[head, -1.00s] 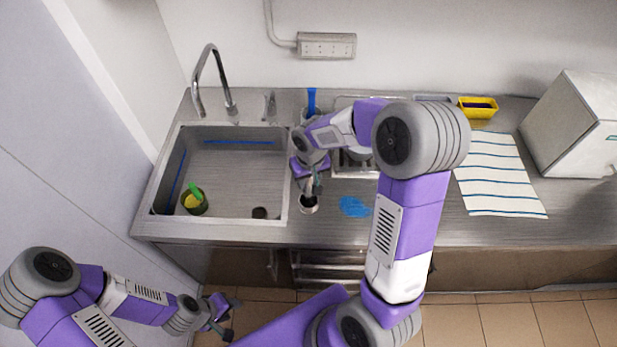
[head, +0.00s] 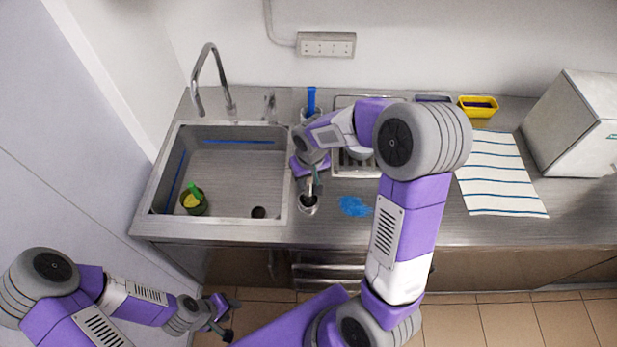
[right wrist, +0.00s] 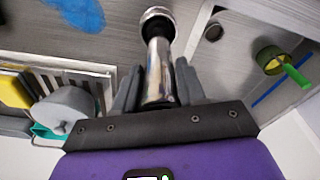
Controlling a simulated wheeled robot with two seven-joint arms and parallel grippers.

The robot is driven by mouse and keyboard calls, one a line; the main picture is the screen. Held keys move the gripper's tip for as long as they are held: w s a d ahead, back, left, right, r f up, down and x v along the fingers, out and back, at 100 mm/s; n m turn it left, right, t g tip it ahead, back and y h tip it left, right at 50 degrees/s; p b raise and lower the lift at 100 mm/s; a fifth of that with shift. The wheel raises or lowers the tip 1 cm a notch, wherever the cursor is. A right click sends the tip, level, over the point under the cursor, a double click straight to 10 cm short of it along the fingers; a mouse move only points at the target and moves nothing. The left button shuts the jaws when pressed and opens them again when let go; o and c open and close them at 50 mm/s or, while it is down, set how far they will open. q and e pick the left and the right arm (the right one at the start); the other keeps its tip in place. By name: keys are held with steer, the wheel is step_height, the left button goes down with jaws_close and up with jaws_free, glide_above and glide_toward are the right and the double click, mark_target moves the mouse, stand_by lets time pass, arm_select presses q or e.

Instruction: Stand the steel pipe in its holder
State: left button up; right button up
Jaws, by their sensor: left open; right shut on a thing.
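The shiny steel pipe (right wrist: 158,78) is held between the fingers of my right gripper (right wrist: 156,90), which is shut on it. In the right wrist view its far end overlaps the dark mouth of the round metal holder (right wrist: 160,12); how deep it reaches I cannot tell. In the head view the holder (head: 307,208) stands on the counter right of the sink, with my right gripper (head: 315,186) just above and behind it. My left gripper (head: 221,316) is open and empty, low at the left in front of the counter.
The sink (head: 238,170) holds a green cup (head: 194,206) with a green-handled tool. A blue patch (head: 354,206) lies right of the holder. A striped cloth (head: 500,175), yellow container (head: 478,106) and white box (head: 575,125) are further right.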

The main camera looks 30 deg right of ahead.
steer(key=shift+f+b, duration=0.6)
steer(key=shift+f, duration=0.05)
steer(key=o, duration=0.6)
steer(key=shift+o, duration=0.2)
steer(key=shift+r, duration=0.15)
steer(key=shift+s+a+r+p, duration=0.1)
steer(key=shift+s+r+p, duration=0.1)
steer(key=shift+r+p, duration=1.35)
steer(key=shift+s+r+p, duration=0.25)
steer(key=shift+r+p, duration=0.85)
steer(key=shift+r, duration=1)
steer(key=shift+s+a+r+p, duration=0.1)
steer(key=shift+s+r+p, duration=0.1)
steer(key=shift+r+p, duration=1.35)
steer(key=shift+r+b, duration=0.2)
steer(key=shift+b, duration=0.1)
